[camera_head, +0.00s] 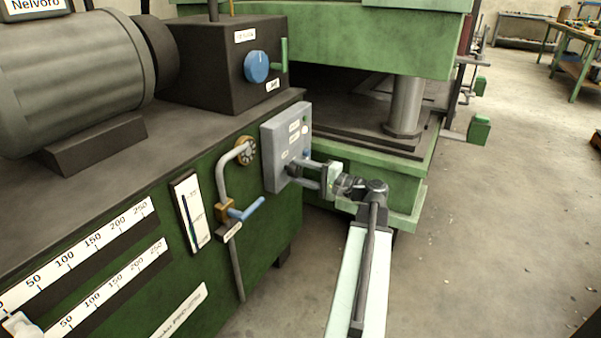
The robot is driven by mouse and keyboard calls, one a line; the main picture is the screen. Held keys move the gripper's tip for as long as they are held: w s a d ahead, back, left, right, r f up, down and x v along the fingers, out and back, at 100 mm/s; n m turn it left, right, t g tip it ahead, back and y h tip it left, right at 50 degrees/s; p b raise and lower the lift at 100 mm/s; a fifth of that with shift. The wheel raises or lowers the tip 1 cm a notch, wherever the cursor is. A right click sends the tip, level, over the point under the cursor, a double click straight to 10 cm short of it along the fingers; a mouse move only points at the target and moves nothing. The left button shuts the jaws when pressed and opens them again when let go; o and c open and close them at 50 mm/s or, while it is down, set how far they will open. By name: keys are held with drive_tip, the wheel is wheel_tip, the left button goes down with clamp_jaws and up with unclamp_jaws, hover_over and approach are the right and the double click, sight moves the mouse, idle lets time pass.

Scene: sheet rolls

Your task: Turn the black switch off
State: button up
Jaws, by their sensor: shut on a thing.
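A grey switch box (277,155) is mounted at the right end of the green machine's front. It bears small labels, a pale round button and a blue one near its right side. The black switch (291,168) is low on its face, small and mostly hidden by my gripper's fingers. My gripper (299,172) reaches in from the right, with its fingertips at the black switch, and is shut on it. The switch's exact position cannot be made out.
A bent grey pipe with a blue lever (246,209) stands left of the box. A black block with a blue knob (256,67) and a motor (70,75) sit on top. A green press (400,170) stands behind my arm. The floor (480,240) at right is clear.

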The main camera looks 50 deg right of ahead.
idle(0.5)
drive_tip(key=o, duration=1.4)
drive_tip(key=shift+c, duration=0.2)
drive_tip(key=v, duration=0.8)
drive_tip(key=shift+w, duration=0.1)
